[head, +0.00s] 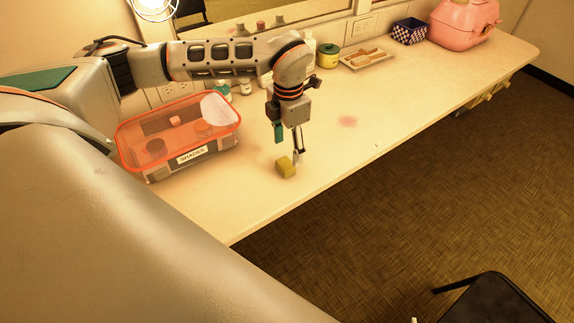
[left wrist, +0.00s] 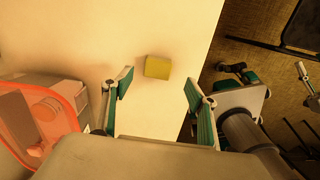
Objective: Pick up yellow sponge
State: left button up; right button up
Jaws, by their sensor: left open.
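The yellow sponge (head: 286,167) is a small block on the pale counter (head: 330,165), near its front edge. My left gripper (head: 298,150) points down at it from above and slightly right, with its fingers apart. In the left wrist view the sponge (left wrist: 158,67) lies ahead of the open fingers (left wrist: 157,88), roughly centred between them. Nothing is between the fingers. Past the counter edge in that view, a grey arm part with teal pieces (left wrist: 245,78) looks like my right gripper; its opening is unclear.
A clear box with an orange rim (head: 180,130), labelled SHADES, stands left of the sponge. Bottles, a green jar (head: 328,56), a tray (head: 367,58), a checkered basket (head: 409,31) and a pink case (head: 464,22) stand farther back. A dark chair (head: 495,300) is on the floor.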

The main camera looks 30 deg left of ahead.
aim_at(287, 163)
pick_arm(q)
notch_tip(287, 163, down, 6)
jog(key=shift+w+a+f, duration=0.1)
jog(key=shift+w+f, duration=0.05)
jog(key=shift+f, duration=0.1)
jog(key=c, duration=0.9)
